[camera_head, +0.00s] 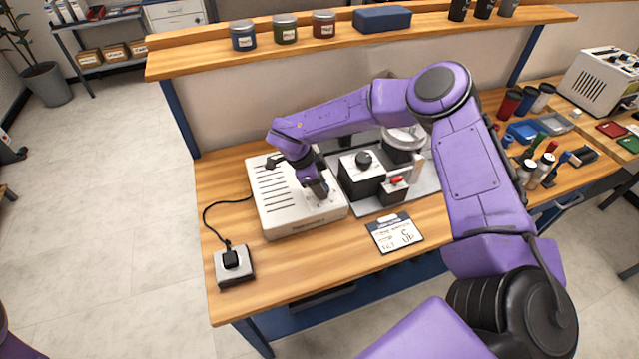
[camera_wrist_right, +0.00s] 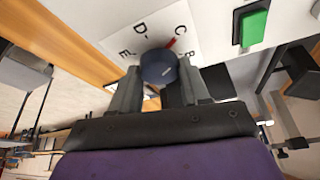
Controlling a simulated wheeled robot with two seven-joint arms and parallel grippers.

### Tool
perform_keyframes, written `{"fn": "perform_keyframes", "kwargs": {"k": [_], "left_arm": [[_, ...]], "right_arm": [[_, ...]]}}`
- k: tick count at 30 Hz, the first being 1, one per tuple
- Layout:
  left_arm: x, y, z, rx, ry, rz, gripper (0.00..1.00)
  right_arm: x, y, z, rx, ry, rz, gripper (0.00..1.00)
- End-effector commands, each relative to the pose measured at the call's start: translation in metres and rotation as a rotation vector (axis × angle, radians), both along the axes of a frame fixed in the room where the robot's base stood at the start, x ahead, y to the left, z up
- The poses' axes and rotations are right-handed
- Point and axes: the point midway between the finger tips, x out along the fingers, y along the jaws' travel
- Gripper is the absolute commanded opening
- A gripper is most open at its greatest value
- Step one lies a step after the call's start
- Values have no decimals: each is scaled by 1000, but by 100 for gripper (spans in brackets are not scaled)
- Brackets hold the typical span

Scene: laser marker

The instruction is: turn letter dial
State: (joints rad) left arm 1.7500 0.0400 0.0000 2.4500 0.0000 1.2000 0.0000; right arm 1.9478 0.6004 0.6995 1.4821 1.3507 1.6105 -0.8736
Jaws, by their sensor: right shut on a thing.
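The letter dial's dark round knob (camera_wrist_right: 158,67) sits on a white plate (camera_wrist_right: 122,44) printed with letters, of which C, D, E and B are readable. A short red mark beside the knob points toward C. My right gripper (camera_wrist_right: 158,90) is shut on the knob, with one grey finger on each side. In the head view my right gripper (camera_head: 318,192) reaches down onto the top of the white controller box (camera_head: 275,205) and hides the dial there. My left gripper is out of view.
A green switch (camera_wrist_right: 253,27) is near the dial. The front table strip is mostly clear.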

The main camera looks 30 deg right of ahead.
Motion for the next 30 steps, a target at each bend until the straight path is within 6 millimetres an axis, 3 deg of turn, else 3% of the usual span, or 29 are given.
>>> {"fn": "perform_keyframes", "kwargs": {"k": [6, 7, 9, 20, 30], "left_arm": [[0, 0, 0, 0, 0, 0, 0], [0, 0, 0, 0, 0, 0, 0], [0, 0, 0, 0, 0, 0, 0], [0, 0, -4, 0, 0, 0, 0], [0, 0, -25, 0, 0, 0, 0]], "right_arm": [[0, 0, 0, 1, 0, 0, 16], [0, 0, 0, 0, 0, 0, 56], [0, 0, 0, 0, 0, 0, 71], [3, 3, 7, 1, -3, 1, 71], [17, 29, 76, 0, -4, 0, 71]]}}
